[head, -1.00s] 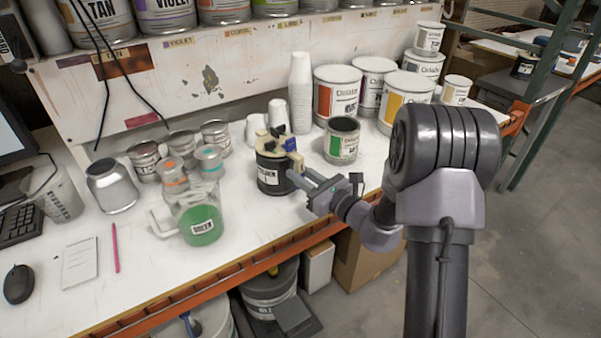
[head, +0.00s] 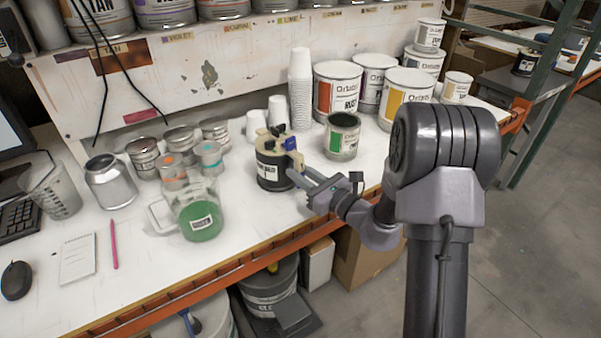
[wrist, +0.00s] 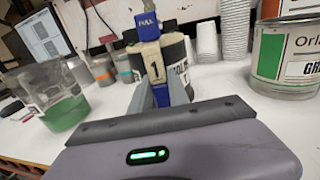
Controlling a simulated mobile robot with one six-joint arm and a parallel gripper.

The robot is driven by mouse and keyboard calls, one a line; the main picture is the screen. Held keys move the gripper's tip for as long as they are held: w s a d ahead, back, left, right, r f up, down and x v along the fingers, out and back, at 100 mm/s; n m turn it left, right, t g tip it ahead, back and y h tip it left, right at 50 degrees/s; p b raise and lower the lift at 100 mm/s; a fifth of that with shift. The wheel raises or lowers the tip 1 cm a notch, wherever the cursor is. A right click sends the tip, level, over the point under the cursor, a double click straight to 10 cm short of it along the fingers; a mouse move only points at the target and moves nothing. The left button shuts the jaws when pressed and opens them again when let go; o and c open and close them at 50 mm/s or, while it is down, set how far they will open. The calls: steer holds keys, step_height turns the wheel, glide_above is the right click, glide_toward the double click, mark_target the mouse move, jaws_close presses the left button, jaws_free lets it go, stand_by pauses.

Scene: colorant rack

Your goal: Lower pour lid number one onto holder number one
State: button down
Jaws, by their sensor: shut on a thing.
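Pour lid number one (wrist: 152,65) is a cream piece marked "1" with a blue pull tab (wrist: 147,24). My gripper (wrist: 160,93) is shut on its lower front part. In the head view the lid (head: 276,139) is over a black can (head: 273,172) with a white label, and my gripper (head: 297,175) reaches it from the right. The dark can also shows behind the lid in the wrist view (wrist: 178,55). I cannot tell whether the lid touches the can. I see no readable number on a holder.
A jug of green liquid (head: 199,212) stands left of the black can. A green-labelled can (head: 342,137) stands to the right, with white cup stacks (head: 300,90) behind. Larger paint cans (head: 405,98) fill the back right.

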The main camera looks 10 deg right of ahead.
steer(key=c, duration=1.2)
jaws_free()
steer(key=shift+o, duration=0.2)
steer(key=shift+s, duration=0.1)
steer(key=p+v, duration=0.2)
steer(key=v, duration=1.5)
steer(key=shift+d+p, duration=0.15)
steer(key=shift+p, duration=0.2)
steer(key=shift+f, duration=0.15)
